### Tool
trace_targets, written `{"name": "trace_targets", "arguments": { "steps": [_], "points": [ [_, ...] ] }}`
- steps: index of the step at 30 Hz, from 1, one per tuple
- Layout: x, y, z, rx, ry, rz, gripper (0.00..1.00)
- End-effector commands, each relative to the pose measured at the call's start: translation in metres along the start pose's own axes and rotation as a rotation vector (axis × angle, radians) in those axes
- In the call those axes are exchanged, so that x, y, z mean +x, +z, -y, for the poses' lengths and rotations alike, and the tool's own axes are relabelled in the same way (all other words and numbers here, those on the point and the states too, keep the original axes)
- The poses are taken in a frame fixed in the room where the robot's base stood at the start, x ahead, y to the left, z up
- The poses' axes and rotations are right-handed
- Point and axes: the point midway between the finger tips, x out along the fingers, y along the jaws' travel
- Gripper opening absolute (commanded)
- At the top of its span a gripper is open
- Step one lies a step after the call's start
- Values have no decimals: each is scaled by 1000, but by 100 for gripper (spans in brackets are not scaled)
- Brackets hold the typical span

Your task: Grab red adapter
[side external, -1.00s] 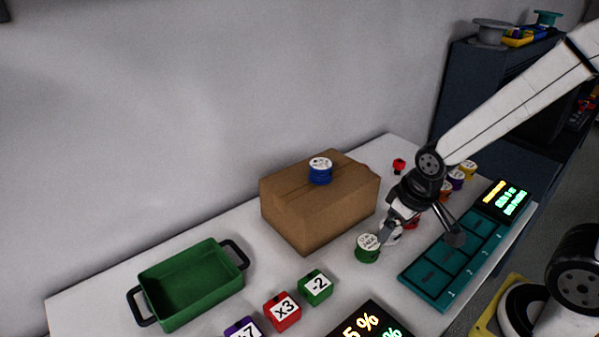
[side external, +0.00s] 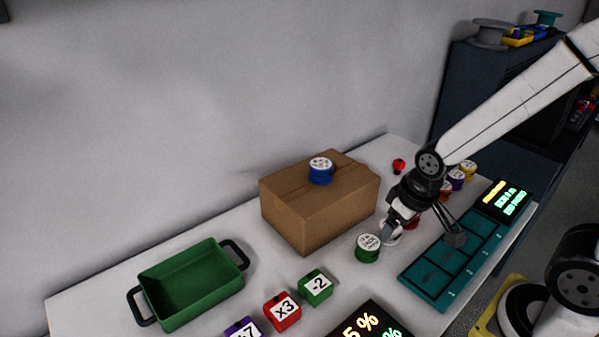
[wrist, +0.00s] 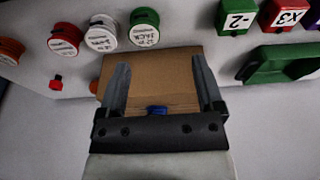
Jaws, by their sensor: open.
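The red adapter (wrist: 65,38) is a round red piece with a white labelled top, in the upper left of the wrist view. In the side view it (side external: 412,225) is mostly hidden behind my gripper. It stands in a row between an orange one (wrist: 10,50) and a white one (wrist: 100,35), with a green one (wrist: 145,25) beyond the white. My gripper (wrist: 158,66) is open, with nothing held between its fingers. In the side view my gripper (side external: 422,237) hangs above the row, close to the white and green adapters.
A cardboard box (side external: 300,217) with a blue adapter (side external: 320,172) on top stands behind the row. A small red object (side external: 399,166) lies further back. A teal slotted tray (side external: 420,284) is at the front right. Labelled cubes (side external: 282,312) and a green bin (side external: 236,286) are at left.

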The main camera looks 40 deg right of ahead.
Motion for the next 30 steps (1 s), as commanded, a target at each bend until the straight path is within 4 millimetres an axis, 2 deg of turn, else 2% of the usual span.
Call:
{"name": "trace_targets", "arguments": {
  "steps": [11, 25, 30],
  "points": [
    [-7, -3, 0, 0, 0, -4, 85],
    [-51, -13, 0, 0, 0, -5, 85],
    [-46, -17, -3, 129, -36, 13, 85]
  ]
}}
